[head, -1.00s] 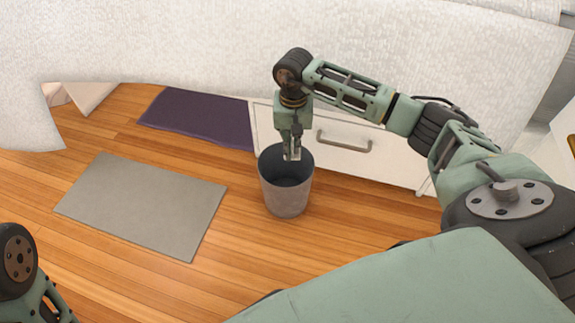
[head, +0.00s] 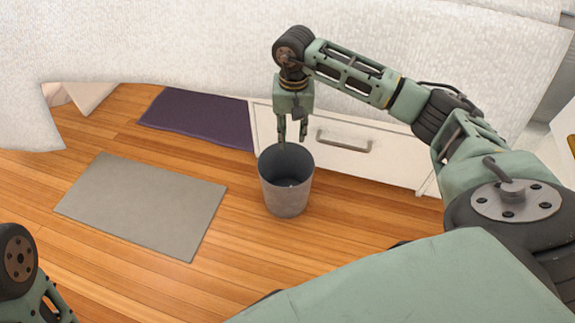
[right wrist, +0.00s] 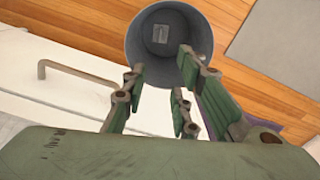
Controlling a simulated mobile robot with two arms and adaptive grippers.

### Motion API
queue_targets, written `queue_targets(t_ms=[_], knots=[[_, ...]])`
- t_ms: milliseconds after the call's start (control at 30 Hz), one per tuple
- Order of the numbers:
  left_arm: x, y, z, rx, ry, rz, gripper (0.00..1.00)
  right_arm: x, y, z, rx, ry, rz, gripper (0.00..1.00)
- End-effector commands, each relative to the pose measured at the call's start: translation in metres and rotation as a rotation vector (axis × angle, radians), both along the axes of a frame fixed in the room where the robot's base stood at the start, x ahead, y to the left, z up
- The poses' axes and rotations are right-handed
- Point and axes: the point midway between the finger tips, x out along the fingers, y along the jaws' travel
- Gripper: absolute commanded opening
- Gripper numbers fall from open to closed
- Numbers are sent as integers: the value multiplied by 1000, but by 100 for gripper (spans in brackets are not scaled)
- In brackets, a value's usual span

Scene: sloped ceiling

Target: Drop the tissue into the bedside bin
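The grey bin (head: 285,198) stands upright on the wooden floor in front of the white drawer. My right gripper (head: 293,134) is above the bin's back rim, pointing down, with its fingers apart and nothing between them. The right wrist view shows the bin (right wrist: 203,40) from above, past the open fingers. A small pale grey object, apparently the tissue (right wrist: 160,34), lies on the bin's bottom. In the head view only a small light spot of it shows inside the bin. Of my left arm only a part shows at the lower left; its gripper is out of view.
A white drawer front (head: 345,160) with a grey handle (head: 344,144) is right behind the bin. White bedding (head: 150,45) hangs above it. A grey mat (head: 140,205) and a purple mat (head: 200,118) lie on the floor to the left. Bare floor surrounds the bin's front.

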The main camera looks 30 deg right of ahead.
Motion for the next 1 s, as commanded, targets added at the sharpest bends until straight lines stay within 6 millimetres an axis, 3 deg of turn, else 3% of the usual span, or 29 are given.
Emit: queue_targets(t_ms=[200, 400, 900, 1000], knots=[[0, 0, 0, 1, 0, 0, 76, 0, 0, 46, -1, -3, 1, 27], [0, 0, 0, 1, 0, 0, 76, 0, 0, 68, -1, -1, 0, 27], [0, 0, 0, 1, 0, 0, 76, -1, 0, 71, 1, 2, 1, 27], [1, 0, 0, 1, 3, 0, 76, -3, 10, 69, 23, 9, 2, 27]])
